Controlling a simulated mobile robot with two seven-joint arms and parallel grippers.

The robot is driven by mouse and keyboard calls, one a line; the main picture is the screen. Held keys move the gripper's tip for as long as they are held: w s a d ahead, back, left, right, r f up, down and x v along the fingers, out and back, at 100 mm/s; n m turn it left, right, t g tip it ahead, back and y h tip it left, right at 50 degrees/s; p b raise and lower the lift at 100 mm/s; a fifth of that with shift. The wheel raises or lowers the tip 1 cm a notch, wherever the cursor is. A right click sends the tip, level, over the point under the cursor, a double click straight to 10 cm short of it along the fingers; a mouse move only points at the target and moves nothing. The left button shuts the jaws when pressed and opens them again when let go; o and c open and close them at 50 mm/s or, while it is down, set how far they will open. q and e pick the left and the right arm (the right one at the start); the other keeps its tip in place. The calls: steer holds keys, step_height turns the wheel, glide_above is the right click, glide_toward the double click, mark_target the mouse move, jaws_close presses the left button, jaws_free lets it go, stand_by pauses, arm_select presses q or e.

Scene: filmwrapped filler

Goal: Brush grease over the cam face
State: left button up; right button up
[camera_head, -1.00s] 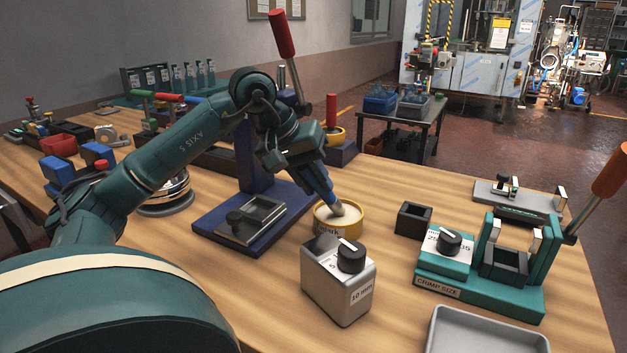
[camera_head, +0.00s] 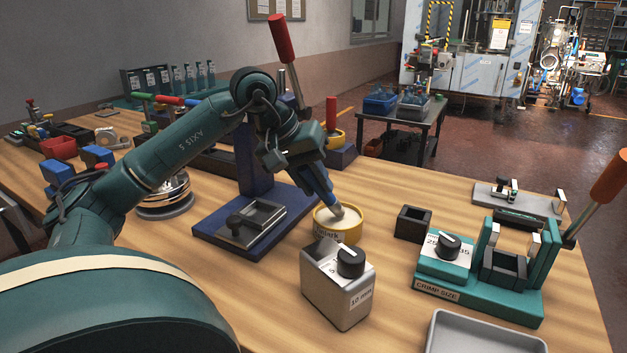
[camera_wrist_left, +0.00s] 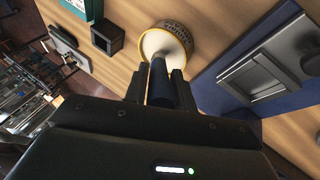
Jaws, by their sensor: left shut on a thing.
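My left gripper (camera_head: 312,172) is shut on a blue-handled brush (camera_head: 323,194) and holds it tilted, pointing down. The brush's pale lower end is in the mouth of a round yellow tin (camera_head: 350,233) with pale, creamy contents. Its bristles are hard to make out. In the left wrist view the dark brush handle (camera_wrist_left: 159,84) sits between both fingers and reaches to the tin (camera_wrist_left: 176,32). A blue press (camera_head: 214,232) with a red-handled lever stands behind and left of the tin. I cannot tell which surface is the cam face. My right gripper is not in view.
A grey metal block with a black knob (camera_head: 336,292) stands in front of the tin. Right are a small black open box (camera_head: 412,223), a green crimping fixture (camera_head: 480,297) and a grey tray (camera_head: 436,340). Bare wood (camera_head: 395,285) lies between block and fixture.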

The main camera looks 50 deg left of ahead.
arm_select(q)
steer(key=shift+r+p, duration=2.2)
steer(key=shift+r, duration=0.95)
